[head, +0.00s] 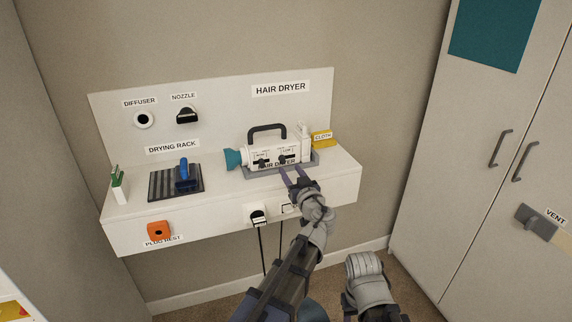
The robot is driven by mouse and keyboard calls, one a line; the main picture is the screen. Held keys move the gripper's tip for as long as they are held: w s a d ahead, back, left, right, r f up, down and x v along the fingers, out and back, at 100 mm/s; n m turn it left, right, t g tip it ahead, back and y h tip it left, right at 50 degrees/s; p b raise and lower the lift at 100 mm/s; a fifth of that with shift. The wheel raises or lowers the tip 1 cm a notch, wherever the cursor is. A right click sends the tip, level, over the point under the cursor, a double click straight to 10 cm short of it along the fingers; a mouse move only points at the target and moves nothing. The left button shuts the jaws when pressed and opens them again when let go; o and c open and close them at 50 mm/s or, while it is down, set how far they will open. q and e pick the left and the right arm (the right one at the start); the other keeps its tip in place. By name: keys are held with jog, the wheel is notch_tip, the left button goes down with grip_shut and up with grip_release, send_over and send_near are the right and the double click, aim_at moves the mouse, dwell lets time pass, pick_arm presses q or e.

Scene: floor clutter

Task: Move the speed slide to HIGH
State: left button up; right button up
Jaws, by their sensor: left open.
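The white hair dryer (272,151) with a teal nozzle end and black top handle lies in a grey cradle (314,161) on the white shelf. Two small dark slides show on its near side, a left one (262,163) and a right one (283,160). Their labels are too small to read, so I cannot tell which is the speed slide or its setting. My left gripper (292,171) is open, its two purple fingers pointing at the dryer just below the right slide. Contact cannot be told. Part of my right arm shows lower right; its gripper does not.
A drying rack (160,184) with a blue brush (186,178) stands left of the dryer. A yellow cloth (322,139) lies behind right. A socket with a plug (258,215) and an orange plug rest (158,231) are on the shelf front. Cabinet doors (480,130) stand right.

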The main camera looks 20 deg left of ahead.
aim_at(284, 160)
pick_arm(q)
jog(key=x, duration=0.6)
grip_shut()
dwell(0.4)
dwell(1.0)
